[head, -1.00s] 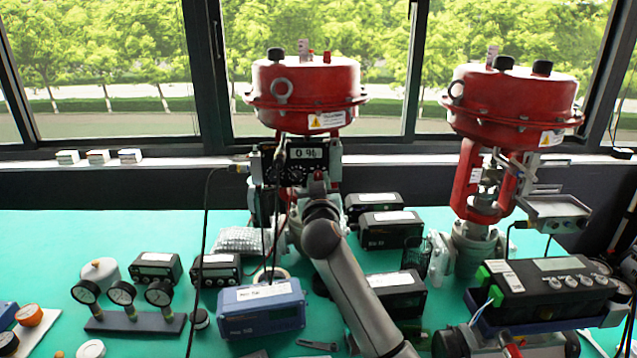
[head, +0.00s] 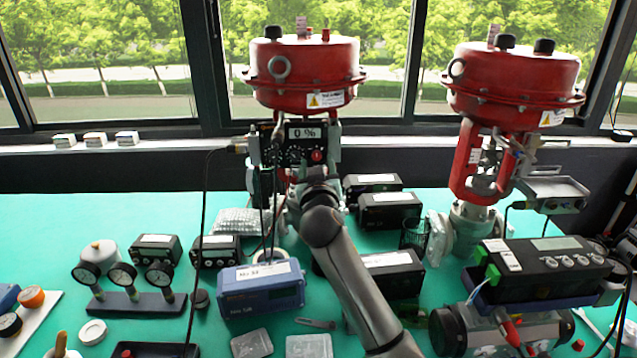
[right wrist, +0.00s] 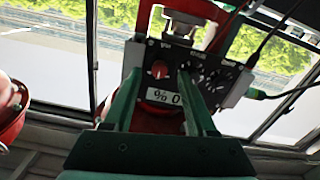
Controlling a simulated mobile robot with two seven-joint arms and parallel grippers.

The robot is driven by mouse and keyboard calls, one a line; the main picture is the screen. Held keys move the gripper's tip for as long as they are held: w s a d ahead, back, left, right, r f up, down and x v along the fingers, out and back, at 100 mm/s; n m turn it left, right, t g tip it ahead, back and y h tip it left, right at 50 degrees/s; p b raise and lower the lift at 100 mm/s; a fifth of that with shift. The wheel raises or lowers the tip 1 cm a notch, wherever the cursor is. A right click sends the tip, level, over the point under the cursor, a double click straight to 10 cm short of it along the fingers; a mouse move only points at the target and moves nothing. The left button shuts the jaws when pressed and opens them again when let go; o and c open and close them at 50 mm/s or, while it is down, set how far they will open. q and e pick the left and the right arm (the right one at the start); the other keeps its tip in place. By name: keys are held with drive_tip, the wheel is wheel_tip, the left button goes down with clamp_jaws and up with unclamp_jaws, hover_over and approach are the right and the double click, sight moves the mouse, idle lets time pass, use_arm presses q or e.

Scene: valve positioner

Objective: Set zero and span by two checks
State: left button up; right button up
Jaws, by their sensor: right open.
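The black positioner (head: 290,155) with small dials is mounted on the front of the left red valve actuator (head: 305,75). Its display (head: 305,133) reads "0 %", and a red knob (head: 317,156) sits below it at the right. The right wrist view shows the same positioner (right wrist: 205,78) upside down, with its display (right wrist: 165,97) and red knob (right wrist: 160,69). My right gripper (head: 318,180) is just below and in front of the knob. Its green fingers (right wrist: 160,85) are apart on either side of the knob and display, with nothing held; contact cannot be told. My left gripper is out of view.
A second red actuator (head: 512,80) stands at the right, behind a black unit (head: 545,268) with green connectors. A blue box (head: 262,290), gauges on a stand (head: 135,300) and several black boxes (head: 388,210) crowd the green bench (head: 60,225). Cables hang near the positioner.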

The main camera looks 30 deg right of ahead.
drive_tip(key=v, duration=1)
drive_tip(key=shift+s+b, duration=0.2)
drive_tip(key=shift+b, duration=0.15)
drive_tip(key=shift+a+f, duration=0.1)
